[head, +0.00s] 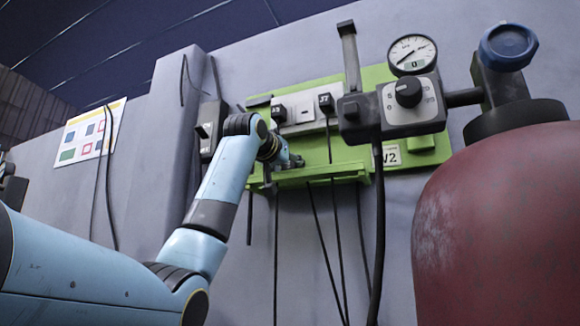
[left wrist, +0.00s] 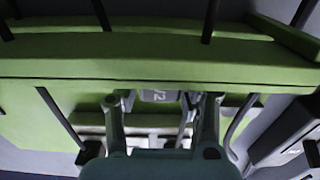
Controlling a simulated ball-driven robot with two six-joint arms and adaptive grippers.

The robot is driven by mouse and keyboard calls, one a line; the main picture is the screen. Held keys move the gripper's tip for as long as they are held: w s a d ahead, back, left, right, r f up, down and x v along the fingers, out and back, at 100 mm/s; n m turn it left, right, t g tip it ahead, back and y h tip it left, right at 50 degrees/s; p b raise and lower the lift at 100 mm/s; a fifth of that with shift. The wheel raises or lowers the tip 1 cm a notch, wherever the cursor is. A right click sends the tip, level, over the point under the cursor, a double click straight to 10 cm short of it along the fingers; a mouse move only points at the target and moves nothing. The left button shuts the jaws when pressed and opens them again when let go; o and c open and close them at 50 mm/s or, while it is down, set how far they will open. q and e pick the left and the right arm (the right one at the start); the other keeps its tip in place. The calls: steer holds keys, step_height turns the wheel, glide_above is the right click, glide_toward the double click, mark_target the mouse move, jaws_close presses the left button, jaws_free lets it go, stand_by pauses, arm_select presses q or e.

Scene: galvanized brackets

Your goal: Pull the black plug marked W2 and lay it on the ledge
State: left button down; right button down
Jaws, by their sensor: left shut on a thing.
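A green panel (head: 372,80) on the grey wall carries black plugs, and a green ledge (head: 322,174) runs along its lower edge. A white W2 plate (head: 391,156) sits at the panel's right. My left gripper (head: 292,160) is at the left part of the ledge, away from that plate. In the left wrist view my left gripper (left wrist: 162,100) is shut on a dark plug (left wrist: 160,96) whose partly hidden marking ends in 2. The green ledge (left wrist: 150,67) crosses that view close by. Whether the plug touches the ledge I cannot tell. My right gripper is not in view.
Other black plugs (head: 326,102) sit on the panel, with cables hanging below. A knob box (head: 411,103) and gauge (head: 412,54) stick out at the right, beside a large red tank (head: 500,215). A black switch box (head: 210,128) is left of the panel.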

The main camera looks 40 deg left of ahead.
arm_select(q)
jaws_free()
stand_by(0.5)
steer(key=shift+s, duration=0.1)
stand_by(0.5)
steer(key=b+v, duration=0.3)
steer(key=v, duration=0.8)
steer(key=shift+r, duration=0.25)
stand_by(0.8)
steer(key=shift+a, duration=0.1)
stand_by(0.3)
